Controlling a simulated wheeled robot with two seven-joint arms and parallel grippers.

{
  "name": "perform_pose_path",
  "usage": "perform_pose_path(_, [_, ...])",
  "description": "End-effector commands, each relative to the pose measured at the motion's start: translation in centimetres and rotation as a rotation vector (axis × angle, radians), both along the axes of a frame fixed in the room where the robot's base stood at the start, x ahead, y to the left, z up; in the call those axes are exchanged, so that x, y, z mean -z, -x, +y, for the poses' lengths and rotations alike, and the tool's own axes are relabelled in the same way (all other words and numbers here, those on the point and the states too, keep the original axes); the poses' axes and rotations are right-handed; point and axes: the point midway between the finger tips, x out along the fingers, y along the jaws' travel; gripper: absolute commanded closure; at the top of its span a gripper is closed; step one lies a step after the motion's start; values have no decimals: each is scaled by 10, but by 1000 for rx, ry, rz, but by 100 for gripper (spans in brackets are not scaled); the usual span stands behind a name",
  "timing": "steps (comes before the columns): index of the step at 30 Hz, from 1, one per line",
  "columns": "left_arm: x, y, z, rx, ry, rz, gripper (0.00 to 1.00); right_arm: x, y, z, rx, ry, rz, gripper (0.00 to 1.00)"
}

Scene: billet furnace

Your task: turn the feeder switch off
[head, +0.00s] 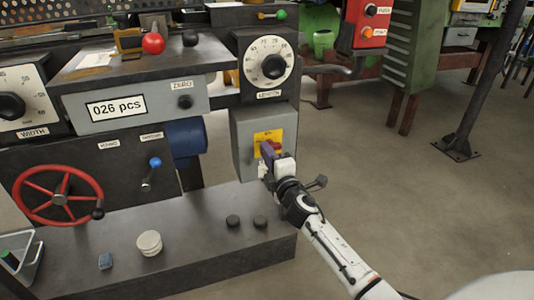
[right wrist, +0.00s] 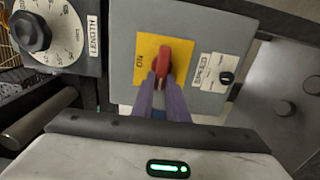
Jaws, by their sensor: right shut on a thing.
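The feeder switch is a red rotary handle (head: 270,145) on a yellow plate (head: 262,134), mounted on the front of a grey box (head: 243,125). In the right wrist view the red handle (right wrist: 162,54) stands out from the yellow plate (right wrist: 145,47), with small lettering beside it. My right gripper (head: 267,155) is at the switch. Its purple fingers (right wrist: 161,82) are shut on the lower part of the red handle, which they partly hide. My left gripper is not in view.
A length dial (head: 268,64) sits above the box, and a speed knob (right wrist: 226,77) is on the box's face. Below is a dark bench (head: 195,210) with two black buttons. A red handwheel (head: 58,196) is at left. Open floor (head: 400,200) lies to the right.

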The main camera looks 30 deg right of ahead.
Motion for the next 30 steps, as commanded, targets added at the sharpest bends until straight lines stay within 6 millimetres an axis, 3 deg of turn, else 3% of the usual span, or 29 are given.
perform_pose_path(2, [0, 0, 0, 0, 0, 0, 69, 2, 1, 0, 0, 5, 4, 100])
perform_pose_path(3, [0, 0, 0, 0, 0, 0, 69, 2, 1, 0, 0, 5, 4, 85])
perform_pose_path(6, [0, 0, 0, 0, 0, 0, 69, 2, 1, 0, 0, 3, 4, 68])
perform_pose_path(17, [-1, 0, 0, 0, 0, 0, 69, 1, 4, 1, 0, 1, 2, 68])
perform_pose_path(20, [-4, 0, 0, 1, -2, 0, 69, 1, 15, 4, 0, 0, 3, 68])
perform_pose_path(30, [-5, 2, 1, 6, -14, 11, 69, 1, 79, 18, 1, 1, 4, 68])
